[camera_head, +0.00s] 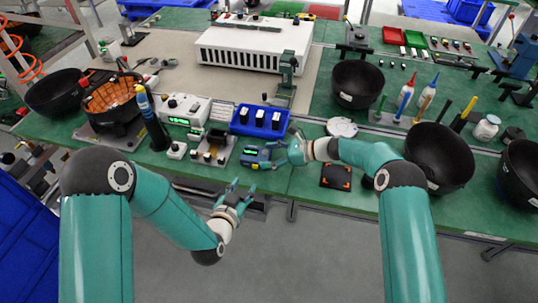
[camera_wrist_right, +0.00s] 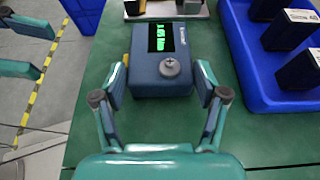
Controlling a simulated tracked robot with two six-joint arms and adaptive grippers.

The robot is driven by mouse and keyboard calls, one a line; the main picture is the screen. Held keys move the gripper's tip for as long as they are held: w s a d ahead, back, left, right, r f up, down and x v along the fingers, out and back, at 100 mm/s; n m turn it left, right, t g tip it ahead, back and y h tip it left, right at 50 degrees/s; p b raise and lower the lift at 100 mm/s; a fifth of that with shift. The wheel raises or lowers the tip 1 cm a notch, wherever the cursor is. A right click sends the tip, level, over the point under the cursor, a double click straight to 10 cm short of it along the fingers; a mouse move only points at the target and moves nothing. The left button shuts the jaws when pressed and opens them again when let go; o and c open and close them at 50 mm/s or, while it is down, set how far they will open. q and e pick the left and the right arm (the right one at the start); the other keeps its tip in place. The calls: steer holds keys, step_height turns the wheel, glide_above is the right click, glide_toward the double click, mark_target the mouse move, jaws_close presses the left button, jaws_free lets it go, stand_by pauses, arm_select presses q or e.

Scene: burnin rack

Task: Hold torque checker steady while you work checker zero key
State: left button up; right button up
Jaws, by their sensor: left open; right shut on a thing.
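The torque checker (camera_head: 256,156) is a small blue box near the bench's front edge. In the right wrist view, the checker (camera_wrist_right: 150,85) shows a lit green display and a round grey knob (camera_wrist_right: 170,67) on top. A small yellow part (camera_wrist_right: 126,60) shows at its left side; I cannot tell which part is the zero key. My right gripper (camera_head: 280,153) is shut on the checker, one finger on each side. My left gripper (camera_head: 236,191) is open and empty, in front of the bench edge, below and left of the checker; its fingers (camera_wrist_right: 22,60) show at the left of the wrist view.
A blue tray (camera_head: 233,129) with several dark blocks stands just behind the checker. A small grey fixture (camera_head: 213,151) is left of it. A black square pad (camera_head: 336,176) and a black bowl (camera_head: 438,157) lie to the right.

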stand_by(0.3)
arm_select(q)
steer(key=shift+m, duration=0.4)
steer(key=c, duration=0.8)
steer(key=m, duration=0.2)
steer(key=r+m, duration=0.1)
steer(key=m, duration=0.1)
steer(key=shift+a+t, duration=0.2)
steer(key=shift+t, duration=0.1)
steer(key=shift+s+a+f+m+y, duration=0.15)
steer(key=shift+s+m, duration=0.75)
steer(key=shift+m, duration=0.95)
steer(key=shift+s+a+f+m+y, duration=0.1)
steer(key=shift+s+f+m, duration=0.2)
steer(key=shift+s+m, duration=1.15)
steer(key=shift+s+a+f+m+y, duration=0.15)
steer(key=shift+s+m, duration=0.25)
steer(key=shift+m, duration=1.9)
